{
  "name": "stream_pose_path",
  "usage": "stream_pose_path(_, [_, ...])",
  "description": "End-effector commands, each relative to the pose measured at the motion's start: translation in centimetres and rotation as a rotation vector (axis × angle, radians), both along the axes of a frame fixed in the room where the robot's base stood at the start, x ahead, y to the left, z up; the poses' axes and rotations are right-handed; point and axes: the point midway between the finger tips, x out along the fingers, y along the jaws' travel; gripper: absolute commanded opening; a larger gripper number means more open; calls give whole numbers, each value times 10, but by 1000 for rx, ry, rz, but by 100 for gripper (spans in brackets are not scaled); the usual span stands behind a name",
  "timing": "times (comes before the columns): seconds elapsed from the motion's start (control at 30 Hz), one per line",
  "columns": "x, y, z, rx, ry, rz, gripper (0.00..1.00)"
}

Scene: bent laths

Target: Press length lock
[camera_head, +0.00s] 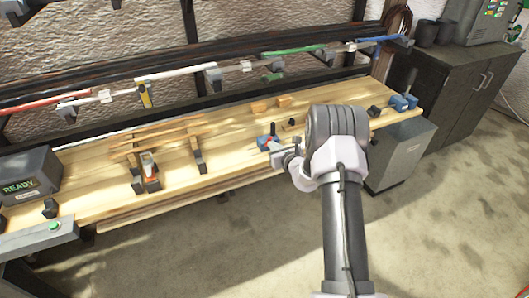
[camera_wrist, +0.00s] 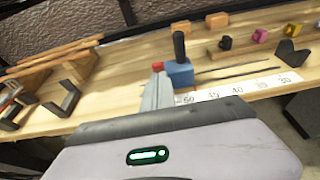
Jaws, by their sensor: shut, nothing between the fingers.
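A blue block (camera_wrist: 180,74) with an upright black handle (camera_wrist: 179,45) stands on the wooden bench beside a numbered scale. A small red part (camera_wrist: 157,66) sits at its left side. I take this to be the length lock, though no label shows. The blue block also shows in the head view (camera_head: 263,141), partly behind my gripper (camera_head: 274,150). My gripper is shut and empty. Its grey fingers (camera_wrist: 156,82) point at the red part in the wrist view, very close to it. I cannot tell whether they touch. My wrist housing hides the near bench edge.
The scale strip (camera_wrist: 240,87) runs right from the blue block. Small coloured blocks (camera_wrist: 217,20) lie behind it. Wooden laths on dark supports (camera_head: 198,160) stand left. A box reading READY (camera_head: 28,178) and a green button (camera_head: 54,226) are far left. Another blue fixture (camera_head: 402,102) is at the right end.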

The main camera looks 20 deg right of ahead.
Motion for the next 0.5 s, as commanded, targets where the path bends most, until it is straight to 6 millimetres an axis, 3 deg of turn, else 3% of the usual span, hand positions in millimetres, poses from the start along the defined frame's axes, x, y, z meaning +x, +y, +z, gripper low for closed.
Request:
stream_pose_path(0.03, [2, -1, 15, -2, 40, 1, 0])
stream_pose_path(0.2, [5, -1, 25, -1, 200, 0, 0])
stream_pose_path(0.5, [5, -1, 14, 1, 258, -1, 0])
